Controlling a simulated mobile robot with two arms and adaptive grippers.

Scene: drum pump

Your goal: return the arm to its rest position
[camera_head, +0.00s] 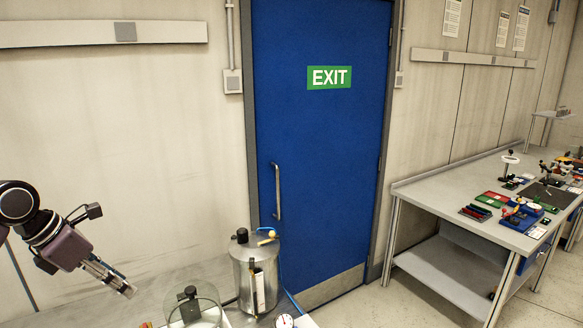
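My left gripper (123,283) is at the left side of the view, in front of the bare wall, with its fingers pointing down and to the right. The fingers are small and seen at an angle, so I cannot tell if they are apart or together. No object shows between them. A metal drum (254,282) with fittings on its lid stands to the right of the gripper, clearly apart from it. My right gripper is not in view.
A clear round vessel (193,307) stands between my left gripper and the drum. A white-faced gauge (284,321) is at the bottom edge. Behind are a blue exit door (318,150) and, at right, a workbench (437,194) with several small items.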

